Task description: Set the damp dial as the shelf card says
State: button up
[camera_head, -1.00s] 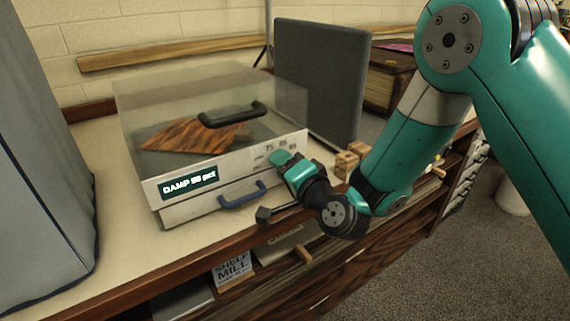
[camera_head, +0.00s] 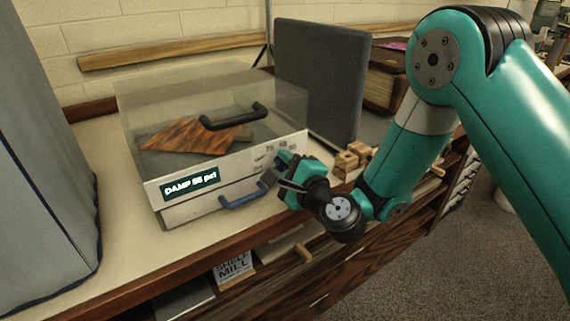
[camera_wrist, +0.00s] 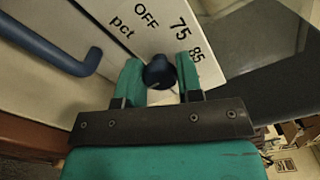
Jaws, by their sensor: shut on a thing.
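The damp dial is a small dark knob (camera_wrist: 158,73) on the white front of a clear-lidded box (camera_head: 160,215). My gripper (camera_wrist: 158,78) is shut on it, one teal finger on each side. OFF, 75, 85 and "pct" are printed around the dial in the wrist view. In the head view my gripper (camera_head: 285,168) hides the dial. The lit display (camera_head: 190,185) reads DAMP and a number that looks like 55 pct, but the digits are blurred. A white card (camera_head: 235,268) on the shelf below shows "SHELF MILL"; I cannot tell whether it says more.
A blue handle (camera_head: 243,197) sticks out of the box's lower front, close to my gripper; it also shows in the wrist view (camera_wrist: 45,42). Wooden blocks (camera_head: 350,160) stand to the right. A grey panel (camera_head: 325,80) stands behind.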

jog(key=shift+w+d+r+m, duration=0.1)
jog(key=shift+w+m, duration=0.05)
jog(key=shift+m, duration=0.45)
jog(key=o, duration=0.9)
